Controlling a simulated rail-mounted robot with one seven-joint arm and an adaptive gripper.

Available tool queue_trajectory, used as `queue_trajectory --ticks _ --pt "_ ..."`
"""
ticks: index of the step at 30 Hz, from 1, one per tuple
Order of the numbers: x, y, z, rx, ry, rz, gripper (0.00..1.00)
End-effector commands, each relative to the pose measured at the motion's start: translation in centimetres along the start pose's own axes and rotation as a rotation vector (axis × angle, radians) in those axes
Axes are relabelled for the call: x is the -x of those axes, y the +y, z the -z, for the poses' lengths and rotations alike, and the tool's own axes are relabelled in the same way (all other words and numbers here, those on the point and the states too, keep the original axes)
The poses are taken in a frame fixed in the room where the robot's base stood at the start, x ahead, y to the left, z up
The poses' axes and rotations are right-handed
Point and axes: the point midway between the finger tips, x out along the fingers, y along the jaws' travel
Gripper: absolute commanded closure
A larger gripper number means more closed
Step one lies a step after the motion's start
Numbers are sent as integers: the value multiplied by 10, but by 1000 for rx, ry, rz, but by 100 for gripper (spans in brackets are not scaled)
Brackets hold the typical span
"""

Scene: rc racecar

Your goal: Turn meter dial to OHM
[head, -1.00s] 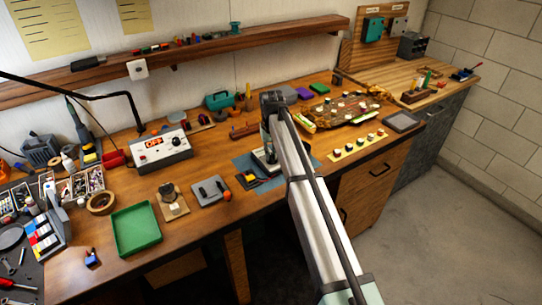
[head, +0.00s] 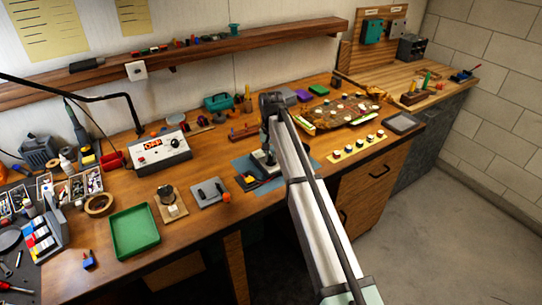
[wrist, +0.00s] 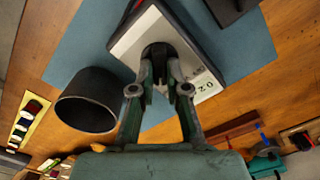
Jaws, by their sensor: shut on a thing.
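The meter is a light-faced box (wrist: 125,45) with dark sides on a blue mat (wrist: 75,50) in the wrist view. Its dark round dial (wrist: 158,50) sits between my fingertips. My gripper (wrist: 160,80) is shut on the dial from above. Printed marks show on the meter face beside the right finger, but they are partly covered and I cannot read the dial setting. In the head view my gripper (head: 266,158) is over the blue mat (head: 240,165), and my arm hides most of the meter.
A dark cylinder (wrist: 88,100) stands close left of my gripper in the wrist view. A power supply (head: 160,150) reading OFF, a green tray (head: 135,232) and a grey pad (head: 208,192) are to the left.

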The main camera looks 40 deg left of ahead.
Motion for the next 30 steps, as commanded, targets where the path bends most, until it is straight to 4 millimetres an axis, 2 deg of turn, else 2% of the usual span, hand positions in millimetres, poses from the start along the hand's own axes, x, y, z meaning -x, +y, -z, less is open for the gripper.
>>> queue_trajectory --ticks 3,4,6,15,19,23,30 --pt "0 0 0 -1 0 0 100" --pt "0 0 0 -1 0 0 82" --pt "0 0 0 -1 0 0 60" --pt "0 0 0 0 0 0 60" --pt "7 0 0 1 1 0 60" --pt "24 0 1 1 2 1 60" --pt "69 0 1 0 2 1 60"
